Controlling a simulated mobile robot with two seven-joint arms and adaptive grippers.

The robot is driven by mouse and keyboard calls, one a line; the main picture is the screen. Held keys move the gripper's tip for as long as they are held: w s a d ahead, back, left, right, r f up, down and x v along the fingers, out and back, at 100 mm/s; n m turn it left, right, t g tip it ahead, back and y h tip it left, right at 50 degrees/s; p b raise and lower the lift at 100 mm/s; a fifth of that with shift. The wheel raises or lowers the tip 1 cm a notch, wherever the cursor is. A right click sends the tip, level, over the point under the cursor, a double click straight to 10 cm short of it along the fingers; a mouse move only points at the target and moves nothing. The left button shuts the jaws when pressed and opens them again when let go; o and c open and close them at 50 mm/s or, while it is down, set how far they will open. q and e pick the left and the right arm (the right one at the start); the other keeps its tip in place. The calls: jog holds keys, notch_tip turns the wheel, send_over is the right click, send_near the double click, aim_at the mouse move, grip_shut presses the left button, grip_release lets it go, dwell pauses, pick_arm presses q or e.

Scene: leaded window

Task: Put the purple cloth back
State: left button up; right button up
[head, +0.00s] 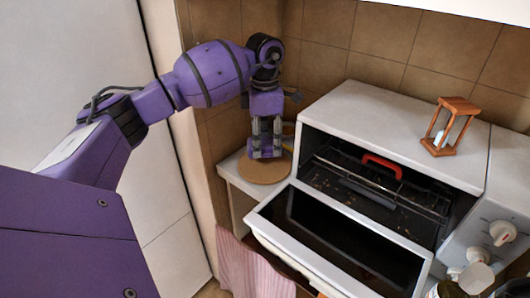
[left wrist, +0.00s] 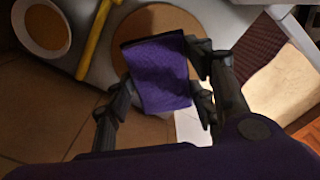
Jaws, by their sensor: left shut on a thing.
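My left gripper (head: 266,152) points down over a round tan board (head: 266,168) on the counter left of the oven. In the left wrist view the purple cloth (left wrist: 160,75), small and folded, sits between the fingers of my left gripper (left wrist: 162,92), which is shut on it. The round board (left wrist: 150,22) lies beneath and beyond it there. I cannot tell whether the cloth touches the board. My right gripper is not in view.
The white oven (head: 390,130) stands right of the board with its door (head: 330,245) open and a red-handled rack inside. A wooden hourglass (head: 452,125) stands on top. A pink striped towel (head: 250,270) hangs below. A yellow bar (left wrist: 95,40) lies left of the board.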

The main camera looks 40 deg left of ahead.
aim_at(266, 152)
pick_arm(q)
jog(key=shift+f, duration=2.35)
jog(key=o, duration=1)
jog(key=shift+r, duration=0.1)
notch_tip(266, 152, up, 12)
jog(key=shift+r, duration=0.1)
